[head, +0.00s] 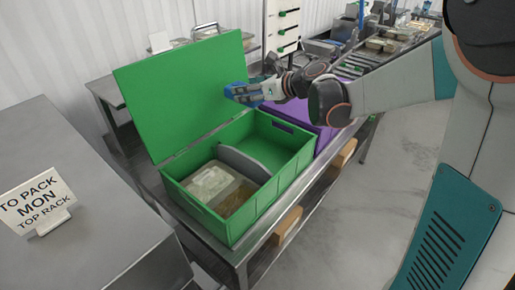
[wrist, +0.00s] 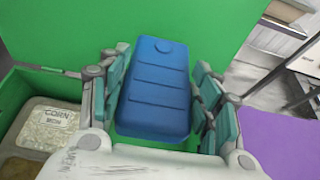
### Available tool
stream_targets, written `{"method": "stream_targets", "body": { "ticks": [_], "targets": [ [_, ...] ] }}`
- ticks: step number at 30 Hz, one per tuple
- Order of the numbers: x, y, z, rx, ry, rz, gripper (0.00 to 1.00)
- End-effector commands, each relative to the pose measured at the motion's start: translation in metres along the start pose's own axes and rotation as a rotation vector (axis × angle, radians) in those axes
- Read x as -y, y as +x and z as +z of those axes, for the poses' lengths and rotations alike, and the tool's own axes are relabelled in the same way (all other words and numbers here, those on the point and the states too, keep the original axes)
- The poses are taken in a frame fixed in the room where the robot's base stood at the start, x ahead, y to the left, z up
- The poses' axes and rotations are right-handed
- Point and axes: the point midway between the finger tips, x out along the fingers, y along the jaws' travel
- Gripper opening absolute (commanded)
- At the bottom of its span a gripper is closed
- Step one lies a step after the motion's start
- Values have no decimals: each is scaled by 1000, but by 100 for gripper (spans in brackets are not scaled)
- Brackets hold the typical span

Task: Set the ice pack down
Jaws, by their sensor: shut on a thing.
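A blue ice pack (wrist: 157,88) with ridges across it sits between the fingers of my gripper (wrist: 160,95), which is shut on it. In the head view the ice pack (head: 238,90) shows at the end of my gripper (head: 250,93), held above the open green crate (head: 262,201). The raised green lid (head: 180,88) stands behind it. The crate has a grey divider (head: 244,164). Its near-left compartment holds containers with a pale lid (head: 210,182).
A purple crate (head: 318,136) stands right beside the green crate on the metal bench. A steel table (head: 75,190) with a "TO PACK MON TOP RACK" sign (head: 36,203) is at the left. A container marked "CORN MON" (wrist: 50,128) shows in the wrist view.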

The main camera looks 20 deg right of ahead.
Motion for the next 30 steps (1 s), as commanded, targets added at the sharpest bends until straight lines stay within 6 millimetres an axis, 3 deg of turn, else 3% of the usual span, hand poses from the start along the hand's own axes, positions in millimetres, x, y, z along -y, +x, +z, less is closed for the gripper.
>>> {"method": "stream_targets", "body": {
  "ticks": [3,13,18,25,30],
  "targets": [
    [0,13,-31,0,1,-1,24],
    [0,43,-104,0,1,-2,24],
    [0,51,-124,0,2,-2,24],
    [0,56,-137,0,2,-2,24],
    [0,66,-161,0,2,-2,24]
  ]
}}
